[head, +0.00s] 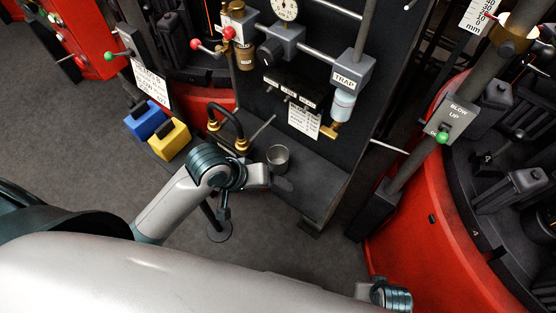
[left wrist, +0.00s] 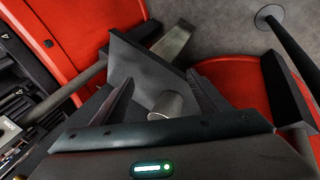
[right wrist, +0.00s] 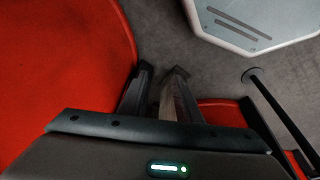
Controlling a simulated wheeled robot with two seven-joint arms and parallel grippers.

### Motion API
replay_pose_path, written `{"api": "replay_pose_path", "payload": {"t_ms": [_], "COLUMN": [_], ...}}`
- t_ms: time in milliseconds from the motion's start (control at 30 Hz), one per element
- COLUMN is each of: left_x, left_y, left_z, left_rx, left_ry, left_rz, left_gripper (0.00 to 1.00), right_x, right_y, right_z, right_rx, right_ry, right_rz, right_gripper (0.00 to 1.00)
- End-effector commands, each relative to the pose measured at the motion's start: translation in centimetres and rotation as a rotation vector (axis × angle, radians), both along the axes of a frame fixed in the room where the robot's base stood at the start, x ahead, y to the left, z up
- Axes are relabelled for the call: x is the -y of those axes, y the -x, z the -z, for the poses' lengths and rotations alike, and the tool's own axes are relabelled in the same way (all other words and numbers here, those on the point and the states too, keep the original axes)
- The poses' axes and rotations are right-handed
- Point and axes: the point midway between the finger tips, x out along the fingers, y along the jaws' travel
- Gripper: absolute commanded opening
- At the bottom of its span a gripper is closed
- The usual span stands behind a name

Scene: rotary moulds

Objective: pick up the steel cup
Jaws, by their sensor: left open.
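The steel cup (head: 278,158) stands upright on the dark shelf (head: 318,178) at the foot of the black panel. My left gripper (head: 274,182) is low beside the cup, on its near side, with its jaws open. In the left wrist view the cup (left wrist: 168,106) shows between the two spread fingers (left wrist: 160,82), and I cannot tell whether either touches it. My right gripper (right wrist: 161,75) shows in the right wrist view with its fingers apart and no object clearly held. In the head view its fingers are hidden.
A bent black hose with brass fittings (head: 241,145) rises just left of the cup. A blue block (head: 145,119) and a yellow block (head: 168,139) sit further left. The panel with a trap bottle (head: 343,104) stands behind; a red rotary drum (head: 420,220) is at right.

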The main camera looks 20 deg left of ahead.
Motion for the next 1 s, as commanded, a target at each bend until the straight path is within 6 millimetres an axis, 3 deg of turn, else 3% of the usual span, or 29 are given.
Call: {"api": "replay_pose_path", "payload": {"t_ms": [233, 500, 700, 800, 1000], "left_x": [0.4, -2.5, -5.7, -6.9, -8.1], "left_y": [-4.4, -7.8, -9.5, -9.9, -10.3], "left_z": [-3.6, -7.9, -11.5, -12.9, -14.3], "left_rx": [-0.193, -0.476, -0.657, -0.716, -0.776], "left_ry": [0.138, 0.204, 0.221, 0.229, 0.237], "left_rz": [-0.210, -0.584, -0.905, -1.030, -1.162], "left_gripper": [0.68, 0.68, 0.68, 0.68, 0.68], "right_x": [0.2, 1.0, 1.9, 2.2, 2.5], "right_y": [3.0, 9.0, 14.0, 15.8, 17.6], "right_z": [9.6, 18.4, 22.5, 23.6, 24.5], "right_rx": [-0.033, -0.066, -0.086, -0.091, -0.095], "right_ry": [0.002, 0.004, 0.006, 0.007, 0.007], "right_rz": [-0.009, -0.020, -0.028, -0.031, -0.034], "right_gripper": [0.31, 0.31, 0.31, 0.31, 0.31]}}
